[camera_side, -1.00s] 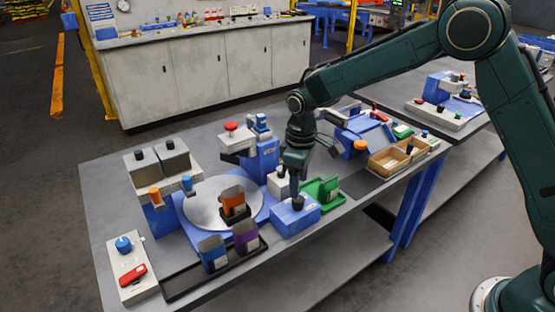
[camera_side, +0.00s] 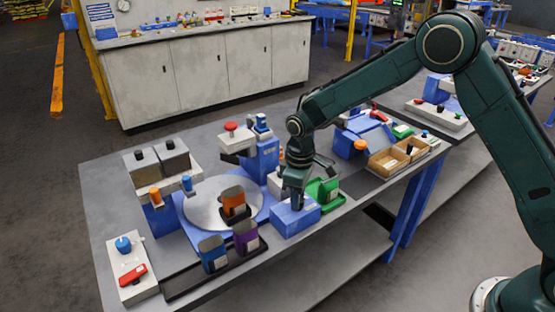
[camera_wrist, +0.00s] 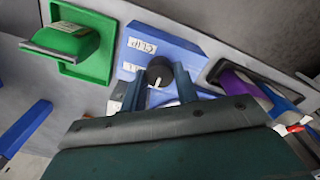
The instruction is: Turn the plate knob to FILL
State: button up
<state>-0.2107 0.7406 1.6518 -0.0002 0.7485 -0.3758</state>
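The plate knob (camera_wrist: 160,72) is a dark round knob on top of a blue box (camera_side: 295,220) in front of the round metal plate (camera_side: 215,205). In the side view my gripper (camera_side: 297,205) is lowered over this box and hides the knob. In the wrist view my gripper (camera_wrist: 160,80) has one finger on each side of the knob, very close to it. I cannot tell whether the fingers press on it. A white label (camera_wrist: 142,46) on the box top is upside down and hard to read. The knob's pointing direction is not clear.
A green tray with a green block (camera_side: 324,190) stands right of the box. Blue and purple cups (camera_side: 246,238) stand in a black rack at the left. An orange-and-dark cup (camera_side: 235,207) stands on the plate. A blue press (camera_side: 258,150) is behind.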

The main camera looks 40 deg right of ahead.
jog(key=shift+c, duration=0.6)
jog(key=shift+m, duration=0.4)
jog(key=m, duration=1.1)
jog(key=o, duration=1)
